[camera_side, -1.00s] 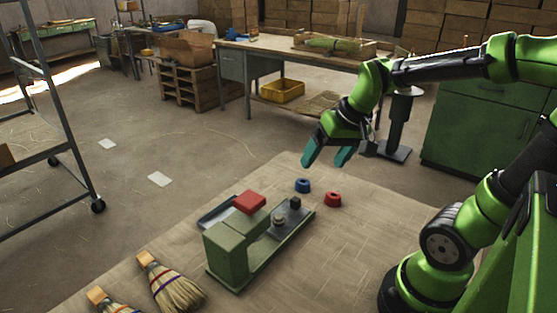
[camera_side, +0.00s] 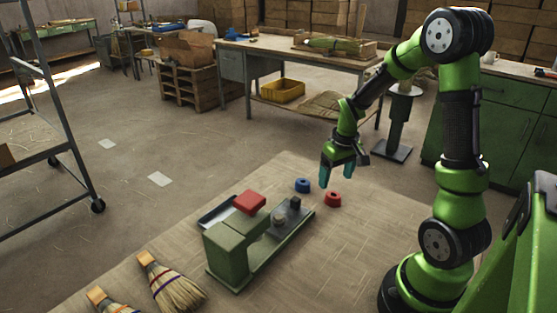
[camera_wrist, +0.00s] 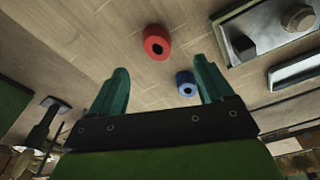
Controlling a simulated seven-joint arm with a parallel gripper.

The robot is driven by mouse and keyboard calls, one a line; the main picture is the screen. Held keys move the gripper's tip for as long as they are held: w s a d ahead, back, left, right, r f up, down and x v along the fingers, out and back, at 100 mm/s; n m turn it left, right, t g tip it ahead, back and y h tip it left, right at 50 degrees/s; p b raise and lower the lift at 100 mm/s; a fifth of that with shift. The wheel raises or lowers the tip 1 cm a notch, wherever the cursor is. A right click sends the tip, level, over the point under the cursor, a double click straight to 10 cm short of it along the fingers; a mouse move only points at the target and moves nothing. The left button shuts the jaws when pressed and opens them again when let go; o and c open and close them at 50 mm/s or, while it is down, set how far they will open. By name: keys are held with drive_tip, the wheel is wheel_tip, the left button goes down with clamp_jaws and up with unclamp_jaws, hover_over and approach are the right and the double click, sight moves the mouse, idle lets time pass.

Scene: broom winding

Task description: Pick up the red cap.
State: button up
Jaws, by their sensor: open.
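The red cap (camera_side: 333,199) is a small ring with a dark hole, standing on the table mat to the right of the green machine. It also shows in the wrist view (camera_wrist: 157,42), ahead of the fingers and a little left of the middle of the gap. A similar blue cap (camera_side: 303,185) sits just behind and left of it; in the wrist view the blue cap (camera_wrist: 186,83) is near the right finger. My gripper (camera_side: 340,172) is open and empty, with teal fingers pointing down, above and apart from the red cap.
Two brooms (camera_side: 172,284) lie at the front left. The mat (camera_side: 350,250) right of the machine is clear.

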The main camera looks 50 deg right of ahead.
sight(334, 195)
drive_tip(key=shift+d+f, duration=0.15)
drive_tip(key=shift+f, duration=3.45)
drive_tip(key=shift+c, duration=0.4)
drive_tip(key=c, duration=1)
drive_tip(key=shift+r, duration=0.1)
